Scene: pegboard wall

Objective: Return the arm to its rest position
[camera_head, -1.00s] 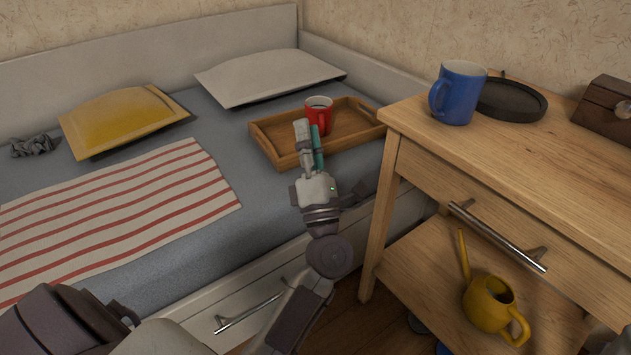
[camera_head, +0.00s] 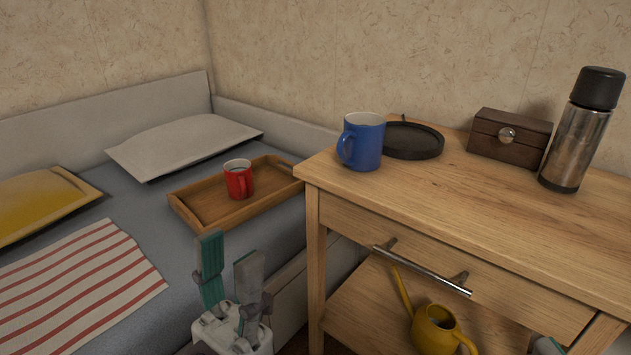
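My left gripper (camera_head: 230,248) is at the bottom, left of the wooden cabinet and in front of the bed. Its teal and grey fingers point up, stand apart and hold nothing. The red mug (camera_head: 238,179) stands upright in the wooden tray (camera_head: 208,222) on the bed, beyond the gripper and apart from it. A small teal and grey piece at the bottom right looks like the tip of my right gripper (camera_head: 547,346); the rest is cut off or hidden, so its opening does not show.
The wooden cabinet (camera_head: 500,215) fills the right side. On it are a blue mug (camera_head: 364,142), a black round tray (camera_head: 412,141), a dark box (camera_head: 509,138) and a flask (camera_head: 576,140). A yellow watering can (camera_head: 435,330) sits below the drawer handle (camera_head: 425,270).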

